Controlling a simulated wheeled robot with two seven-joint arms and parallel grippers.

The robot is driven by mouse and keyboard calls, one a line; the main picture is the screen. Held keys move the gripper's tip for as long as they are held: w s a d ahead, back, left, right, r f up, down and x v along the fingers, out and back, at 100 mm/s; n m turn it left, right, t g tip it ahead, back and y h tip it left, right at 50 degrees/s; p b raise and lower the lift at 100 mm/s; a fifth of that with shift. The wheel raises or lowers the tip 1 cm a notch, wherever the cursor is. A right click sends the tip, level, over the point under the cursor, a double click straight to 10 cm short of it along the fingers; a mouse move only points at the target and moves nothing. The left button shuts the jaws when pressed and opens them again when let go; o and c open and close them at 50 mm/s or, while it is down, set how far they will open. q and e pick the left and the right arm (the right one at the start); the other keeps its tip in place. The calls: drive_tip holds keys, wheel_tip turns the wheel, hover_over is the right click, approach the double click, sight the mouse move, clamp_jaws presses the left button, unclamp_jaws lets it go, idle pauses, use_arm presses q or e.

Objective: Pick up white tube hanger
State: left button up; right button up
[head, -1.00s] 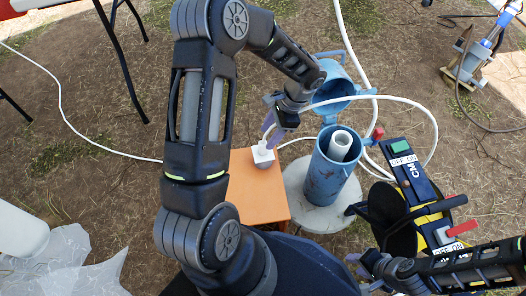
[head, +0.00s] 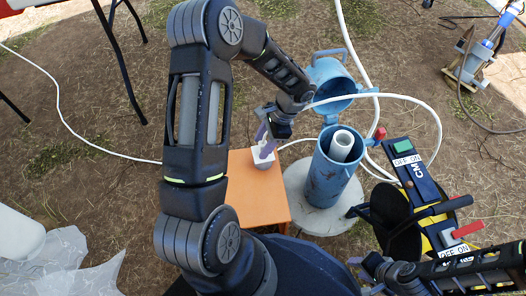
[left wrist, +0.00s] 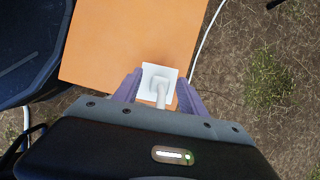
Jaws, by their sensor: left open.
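The white tube hanger (head: 264,155) is a small white square plate with a stem. It stands on the orange table (head: 240,190), over a greyish base. My left gripper (head: 265,140) is just above it, its purple fingers partly covering it in the head view. In the left wrist view the hanger (left wrist: 157,82) lies between the two spread fingers (left wrist: 159,80) with its stem pointing toward the palm. The gripper is open, and I cannot tell whether a finger touches the hanger. My right gripper (head: 366,275) is at the lower right, away from the hanger; its finger opening is unclear.
A blue cylinder (head: 327,180) holding a white pipe (head: 342,143) stands on a round pale stand (head: 345,213), right of the orange table. Its blue lid (head: 333,82) is open. A white hose (head: 410,100) loops above. A black and yellow CM device (head: 420,185) stands at right.

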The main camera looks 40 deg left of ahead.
use_arm(q)
drive_tip(key=shift+c, duration=0.4)
clamp_jaws()
idle(1.0)
